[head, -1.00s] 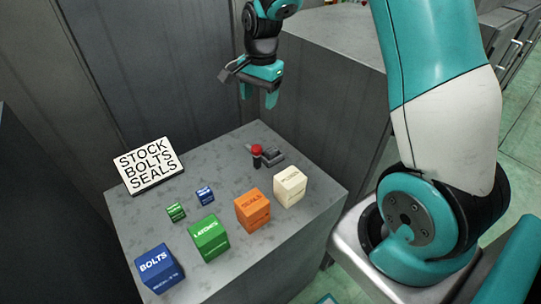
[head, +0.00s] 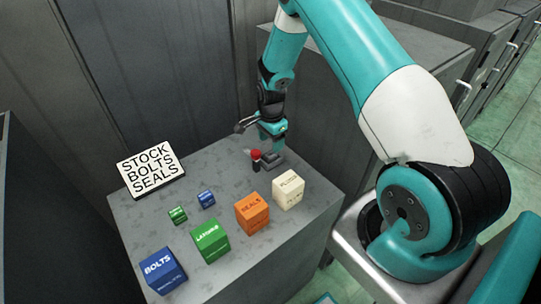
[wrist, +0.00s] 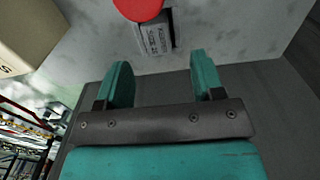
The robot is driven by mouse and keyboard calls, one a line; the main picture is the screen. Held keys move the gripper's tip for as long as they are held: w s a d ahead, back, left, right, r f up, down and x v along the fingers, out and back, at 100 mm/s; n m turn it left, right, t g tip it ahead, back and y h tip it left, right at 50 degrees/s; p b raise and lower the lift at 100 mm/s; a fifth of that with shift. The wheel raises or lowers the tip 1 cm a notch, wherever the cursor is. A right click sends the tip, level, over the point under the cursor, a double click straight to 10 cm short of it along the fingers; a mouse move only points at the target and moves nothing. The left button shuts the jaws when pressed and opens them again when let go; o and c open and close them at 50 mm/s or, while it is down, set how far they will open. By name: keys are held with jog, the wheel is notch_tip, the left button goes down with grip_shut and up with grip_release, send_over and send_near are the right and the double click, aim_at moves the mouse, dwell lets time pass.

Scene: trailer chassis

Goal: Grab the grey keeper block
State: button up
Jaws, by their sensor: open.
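The grey keeper block (head: 272,161) lies near the back edge of the stand's top, beside a red-capped black post (head: 256,157). In the wrist view the block (wrist: 155,38) shows its small printed label and lies beyond my fingertips, roughly in line with the gap between them. The red cap (wrist: 138,8) covers part of the view beside it. My gripper (head: 271,146) is open and empty, pointing down just above and behind the block. In the wrist view its two teal fingers (wrist: 159,62) stand apart with nothing between them.
A white box (head: 288,190), an orange box (head: 252,213), a green box (head: 211,240) and a blue box (head: 162,270) stand along the front. Small green (head: 177,215) and blue (head: 206,198) blocks lie behind them. A sign (head: 151,167) stands left. A grey wall is behind.

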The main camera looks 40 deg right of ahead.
aim_at(271, 153)
jog(key=shift+s+a+f+p, duration=0.1)
jog(key=shift+f+p, duration=0.45)
jog(key=shift+f, duration=0.75)
jog(key=shift+s+a+f+p, duration=0.1)
jog(key=shift+f+p, duration=0.45)
jog(key=shift+f, duration=0.7)
jog(key=c, duration=1)
